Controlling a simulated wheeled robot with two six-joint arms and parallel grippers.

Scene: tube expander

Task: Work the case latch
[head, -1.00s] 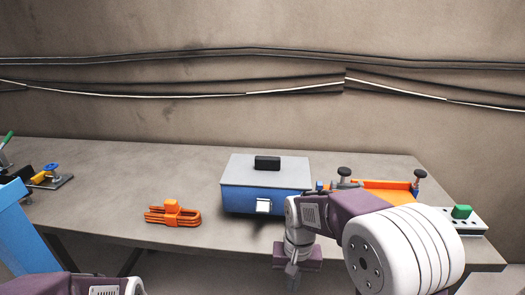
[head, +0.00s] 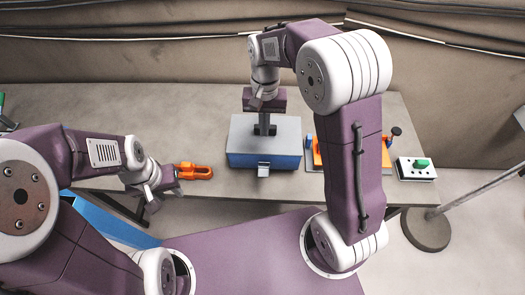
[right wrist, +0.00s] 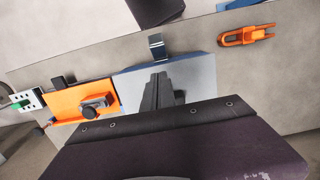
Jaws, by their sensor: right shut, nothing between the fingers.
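The case is a blue box with a grey lid (head: 240,136) in the head view. Its metal latch (head: 263,169) is at the front face and also shows in the right wrist view (right wrist: 156,42). Whether the latch is fastened I cannot tell. My right gripper (head: 264,131) is shut and empty, over the lid by the black handle, which it mostly hides; contact is unclear. In the right wrist view its dark fingers cover part of the lid (right wrist: 201,75). My left gripper (head: 153,203) is left of the case, near the table's front edge; its finger opening is unclear.
An orange clamp-like tool (head: 196,172) lies left of the case, close to my left gripper. An orange fixture with dark knobs (head: 386,153) stands right of the case. The back of the table is mostly clear.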

